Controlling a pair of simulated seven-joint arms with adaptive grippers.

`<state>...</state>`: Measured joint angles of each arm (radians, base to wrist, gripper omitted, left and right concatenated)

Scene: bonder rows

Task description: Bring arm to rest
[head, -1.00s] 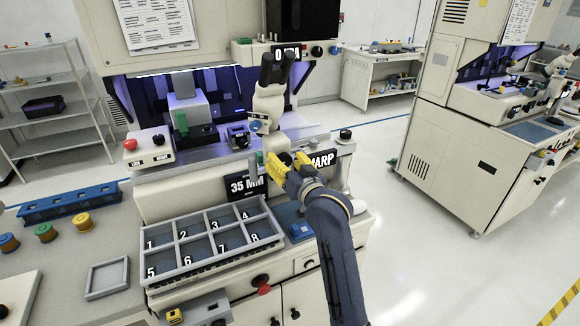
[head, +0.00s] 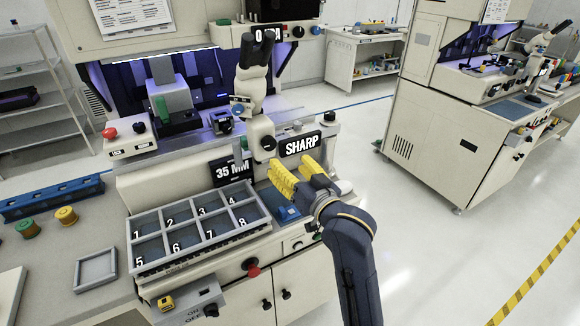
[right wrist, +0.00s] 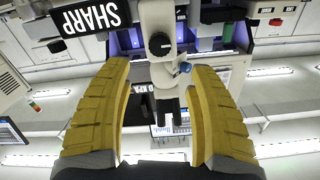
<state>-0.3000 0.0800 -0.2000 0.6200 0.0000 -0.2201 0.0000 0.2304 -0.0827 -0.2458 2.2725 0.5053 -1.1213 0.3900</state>
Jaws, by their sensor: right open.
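My right gripper (head: 300,180) has yellow ribbed fingers and hangs in front of the bonder, right of the numbered tray and below the SHARP sign (head: 300,145). In the right wrist view its two fingers (right wrist: 158,115) stand wide apart with nothing between them. The white microscope (head: 262,130) with black eyepieces stands behind the gripper. It also shows in the right wrist view (right wrist: 158,20), beyond the fingers. My left gripper is in neither view.
The grey compartment tray (head: 205,252) numbered 1 to 8 sits on the bench front. A blue block (head: 288,214) lies beside it, near the gripper. A red knob (head: 251,267) sticks out below. Open floor (head: 430,250) lies to the right.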

